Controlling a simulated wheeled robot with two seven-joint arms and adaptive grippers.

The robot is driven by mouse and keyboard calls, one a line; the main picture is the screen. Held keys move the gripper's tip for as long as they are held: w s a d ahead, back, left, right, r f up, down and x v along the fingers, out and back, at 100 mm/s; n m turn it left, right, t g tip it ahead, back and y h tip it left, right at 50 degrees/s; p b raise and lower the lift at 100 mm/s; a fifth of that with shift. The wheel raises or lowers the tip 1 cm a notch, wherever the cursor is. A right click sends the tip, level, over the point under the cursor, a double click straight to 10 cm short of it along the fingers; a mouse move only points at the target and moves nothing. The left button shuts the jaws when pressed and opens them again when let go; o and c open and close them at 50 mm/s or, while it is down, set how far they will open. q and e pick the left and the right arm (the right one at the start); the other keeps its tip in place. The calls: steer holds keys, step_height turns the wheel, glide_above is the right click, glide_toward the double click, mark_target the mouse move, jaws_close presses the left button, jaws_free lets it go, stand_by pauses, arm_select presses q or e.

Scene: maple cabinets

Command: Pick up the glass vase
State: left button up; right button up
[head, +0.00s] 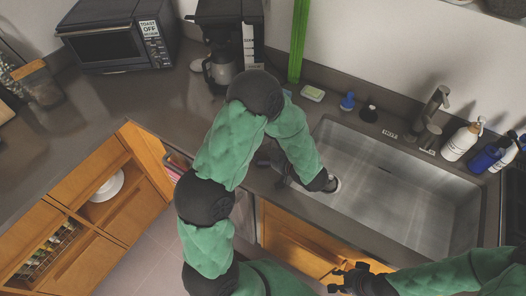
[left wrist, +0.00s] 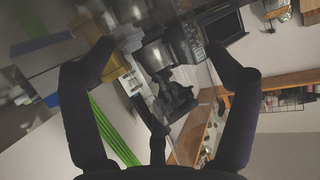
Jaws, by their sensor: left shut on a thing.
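My left gripper (left wrist: 160,55) has its two dark fingers set wide apart around a see-through, greyish thing, which I take to be the glass vase (left wrist: 128,42). Its outline is hard to make out, because the counter and appliances show through it. In the head view my left arm bends over the counter and its wrist ends by the sink's left edge; the gripper there is mostly hidden and the vase is not clear. My right gripper (head: 340,280) is dark and low in the head view, in front of the sink cabinet; its finger gap is unclear.
A steel sink (head: 455,205) fills the counter's right part, with a tap (head: 432,110) and soap bottles (head: 462,140) behind. A coffee maker (head: 228,45), a tall green object (head: 299,40) and a microwave (head: 110,45) stand along the wall.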

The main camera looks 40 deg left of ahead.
mark_target(271, 147)
arm_select(q)
steer(key=shift+r, duration=0.45)
steer(key=r, duration=0.1)
steer(key=r+p, duration=0.1)
steer(key=r, duration=0.1)
steer(key=shift+s+d+r+p, duration=0.15)
steer(key=shift+s+d+p, duration=0.05)
steer(key=shift+s+p, duration=0.1)
steer(key=s+d+r+p, duration=0.4)
steer(key=s+d+r, duration=0.2)
steer(key=s, duration=0.5)
step_height(271, 147, up, 2)
steer(key=shift+s+r, duration=0.2)
steer(key=shift+r, duration=0.05)
